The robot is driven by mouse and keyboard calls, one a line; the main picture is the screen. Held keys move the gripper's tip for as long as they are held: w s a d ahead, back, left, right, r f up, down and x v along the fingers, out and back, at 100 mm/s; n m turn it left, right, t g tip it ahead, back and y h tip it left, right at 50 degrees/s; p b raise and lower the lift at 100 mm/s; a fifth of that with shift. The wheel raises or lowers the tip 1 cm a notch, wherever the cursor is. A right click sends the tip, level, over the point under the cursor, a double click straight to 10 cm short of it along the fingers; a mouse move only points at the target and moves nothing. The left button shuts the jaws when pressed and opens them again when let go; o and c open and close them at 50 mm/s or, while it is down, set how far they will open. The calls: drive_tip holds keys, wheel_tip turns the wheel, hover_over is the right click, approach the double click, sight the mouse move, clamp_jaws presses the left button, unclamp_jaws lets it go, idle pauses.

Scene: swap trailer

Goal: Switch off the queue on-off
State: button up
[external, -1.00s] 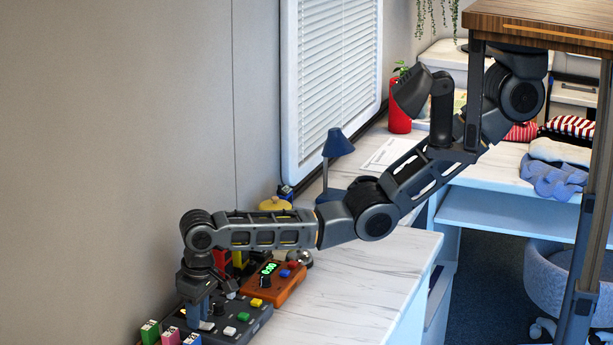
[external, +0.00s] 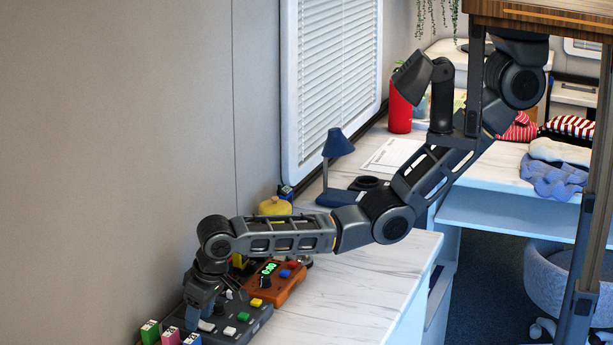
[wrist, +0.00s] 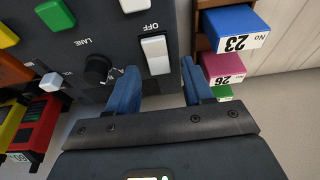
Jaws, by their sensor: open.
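A dark control panel (external: 258,318) lies on the counter below my gripper. In the wrist view the panel (wrist: 105,35) carries a white rocker switch (wrist: 155,52) with the word OFF beside one end. No word "queue" is readable. In the external view the rocker (external: 206,326) sits just beside my fingertips. My gripper (wrist: 158,68) is open, with one blue finger on each side of the rocker's near end and nothing held. Whether a finger touches the rocker cannot be told. My gripper (external: 198,316) points down and is tilted in the external view.
A black LANE knob (wrist: 97,69) is left of the rocker. Colored numbered blocks, one blue (wrist: 235,22) and one pink (wrist: 222,66), stand close to the right. An orange device (external: 285,284) with a lit display stands behind the panel. The counter (external: 350,268) right of it is clear.

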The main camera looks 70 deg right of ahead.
sight(209, 326)
drive_tip(key=v, duration=0.7)
drive_tip(key=shift+r, duration=0.35)
drive_tip(key=shift+s, duration=0.15)
